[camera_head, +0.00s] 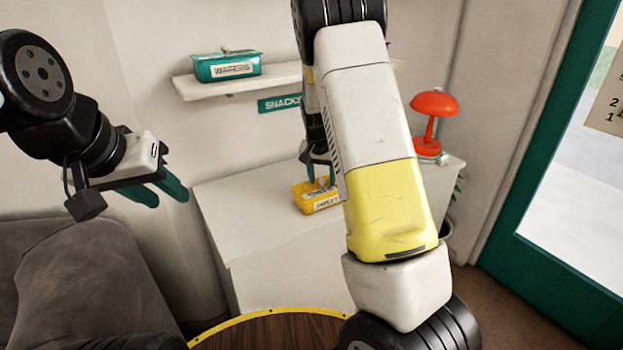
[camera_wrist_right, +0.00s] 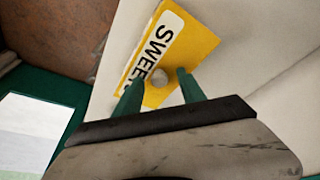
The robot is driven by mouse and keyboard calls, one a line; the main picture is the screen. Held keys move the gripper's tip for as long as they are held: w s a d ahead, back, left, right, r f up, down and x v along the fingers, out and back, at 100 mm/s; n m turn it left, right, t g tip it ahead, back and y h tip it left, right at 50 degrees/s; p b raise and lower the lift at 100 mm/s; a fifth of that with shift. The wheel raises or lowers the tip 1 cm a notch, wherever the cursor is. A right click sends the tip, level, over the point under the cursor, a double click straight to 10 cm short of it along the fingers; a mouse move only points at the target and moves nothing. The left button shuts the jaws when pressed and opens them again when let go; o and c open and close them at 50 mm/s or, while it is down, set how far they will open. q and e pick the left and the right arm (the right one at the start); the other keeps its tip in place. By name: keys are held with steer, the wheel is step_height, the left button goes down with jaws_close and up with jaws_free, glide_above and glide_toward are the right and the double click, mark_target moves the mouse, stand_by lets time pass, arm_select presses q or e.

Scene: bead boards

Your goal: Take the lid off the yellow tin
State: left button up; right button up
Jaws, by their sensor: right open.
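The yellow tin (camera_head: 316,203) stands on the white cabinet in the head view, partly hidden behind my right arm. In the right wrist view the yellow tin (camera_wrist_right: 191,43) shows a white label reading "SWEE…", and a round pale knob (camera_wrist_right: 160,77) is on its lid. My right gripper (camera_head: 320,180) is over the tin. In the wrist view its two green fingers (camera_wrist_right: 157,80) are apart, one on each side of the knob; I cannot tell whether they touch it. My left gripper (camera_head: 171,191) is at the left, away from the tin, with its green fingers apart and empty.
The white cabinet (camera_head: 262,250) has clear top space left of the tin. A red lamp (camera_head: 434,118) stands at its right end. A teal tin (camera_head: 227,68) sits on the wall shelf (camera_head: 274,82) above. A grey sofa (camera_head: 75,270) and a round wooden table (camera_head: 275,333) are nearer.

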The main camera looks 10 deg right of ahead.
jaws_close()
steer(key=shift+r, duration=0.1)
